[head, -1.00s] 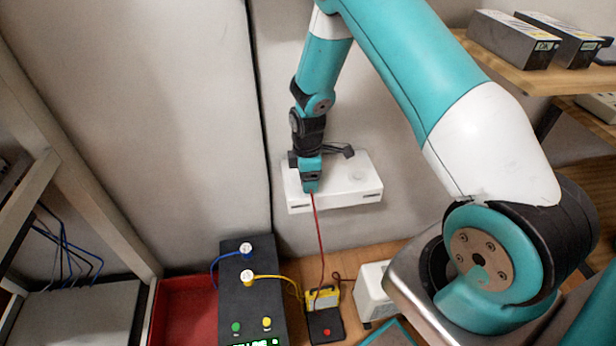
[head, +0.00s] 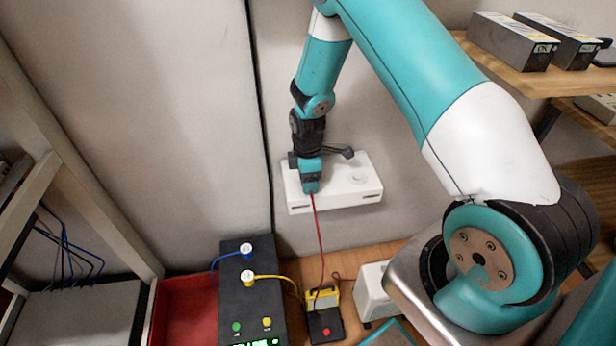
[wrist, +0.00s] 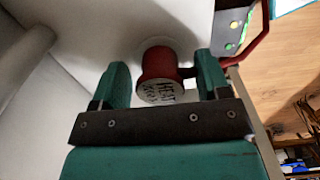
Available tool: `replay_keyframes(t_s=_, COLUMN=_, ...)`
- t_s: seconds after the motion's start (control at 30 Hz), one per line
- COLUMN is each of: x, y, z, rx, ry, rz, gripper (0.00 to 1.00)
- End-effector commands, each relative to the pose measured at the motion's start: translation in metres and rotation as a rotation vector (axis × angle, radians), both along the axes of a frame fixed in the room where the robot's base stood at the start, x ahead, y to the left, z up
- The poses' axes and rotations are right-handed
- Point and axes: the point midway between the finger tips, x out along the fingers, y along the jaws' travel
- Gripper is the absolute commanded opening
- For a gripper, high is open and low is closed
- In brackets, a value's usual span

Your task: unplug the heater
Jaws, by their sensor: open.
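A red plug (wrist: 160,68) with a white end label, partly readable as "HEAT", sits on a white surface in the wrist view. My gripper (wrist: 162,75) has its two green fingers on either side of it, open, with a visible gap at least on the right. In the head view my gripper (head: 310,188) is at the front left of a white outlet box (head: 350,190) on the wall and hides the plug. A red cord (head: 319,235) hangs from there towards the bench. I cannot tell which device it feeds.
A black box (head: 250,300) with a blue and a yellow plug stands below, beside a red tray (head: 185,308). A yellow and black device (head: 323,312) and a white box (head: 373,292) are to its right. A wooden shelf (head: 550,78) holds metal boxes at upper right.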

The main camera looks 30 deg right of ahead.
Motion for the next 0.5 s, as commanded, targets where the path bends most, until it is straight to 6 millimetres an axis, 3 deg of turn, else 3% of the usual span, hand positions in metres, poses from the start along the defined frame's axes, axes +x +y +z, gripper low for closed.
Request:
replay_keyframes(t_s=0.07, x=0.0000, y=0.0000, z=-0.0002, rx=0.000, ry=0.000, rz=0.000, gripper=0.69)
replay_keyframes(t_s=0.37, x=-0.0001, y=-0.0001, z=-0.0003, rx=0.000, ry=0.000, rz=0.000, gripper=0.05)
replay_keyframes(t_s=0.5, x=0.0000, y=0.0000, z=0.0011, rx=0.000, ry=0.000, rz=0.000, gripper=0.05)
